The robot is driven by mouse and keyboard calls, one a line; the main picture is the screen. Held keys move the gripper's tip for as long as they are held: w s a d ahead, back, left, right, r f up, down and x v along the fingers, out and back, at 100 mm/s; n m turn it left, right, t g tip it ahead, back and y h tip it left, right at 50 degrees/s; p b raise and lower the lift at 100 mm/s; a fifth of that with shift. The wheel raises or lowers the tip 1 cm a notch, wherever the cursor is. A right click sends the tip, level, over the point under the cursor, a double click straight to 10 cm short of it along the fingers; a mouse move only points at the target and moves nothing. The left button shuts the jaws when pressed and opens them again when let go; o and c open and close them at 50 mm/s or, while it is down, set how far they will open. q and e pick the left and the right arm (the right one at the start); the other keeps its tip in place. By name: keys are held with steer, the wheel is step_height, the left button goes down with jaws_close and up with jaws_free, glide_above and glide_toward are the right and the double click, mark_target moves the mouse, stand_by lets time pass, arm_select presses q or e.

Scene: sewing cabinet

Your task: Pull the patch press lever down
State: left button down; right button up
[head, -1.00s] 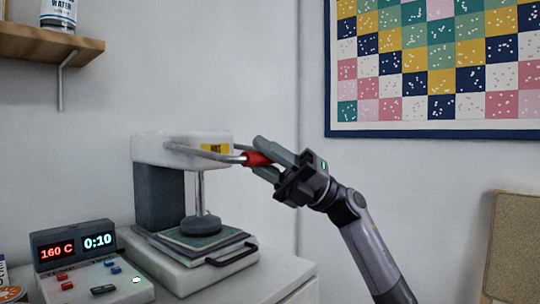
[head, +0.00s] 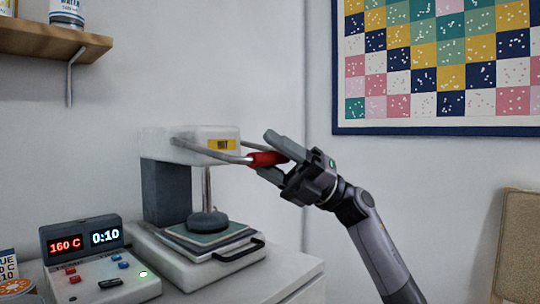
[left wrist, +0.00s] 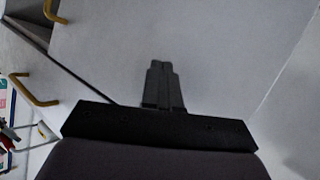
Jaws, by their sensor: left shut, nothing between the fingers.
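The patch press (head: 165,195) stands on the white cabinet top, with a round pad (head: 207,222) low over a teal patch stack (head: 185,237); I cannot tell whether the pad touches it. Its grey lever (head: 210,150) slopes slightly down to the right and ends in a red grip (head: 267,158). My right gripper (head: 263,153) is at the red grip, its fingers spread with one above and one below and a gap showing at the upper finger. My left gripper (left wrist: 162,66) is shut and empty in the left wrist view, away from the press.
A control box (head: 100,265) showing 160 C and 0:10 stands left of the press. A wooden shelf (head: 40,42) is at upper left. A patchwork quilt (head: 435,130) hangs on the wall. Yellow handles (left wrist: 32,92) show near my left gripper.

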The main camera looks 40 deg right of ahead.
steer(key=v, duration=0.6)
steer(key=shift+w, duration=0.1)
steer(key=shift+s+d+f, duration=0.3)
steer(key=shift+d, duration=0.2)
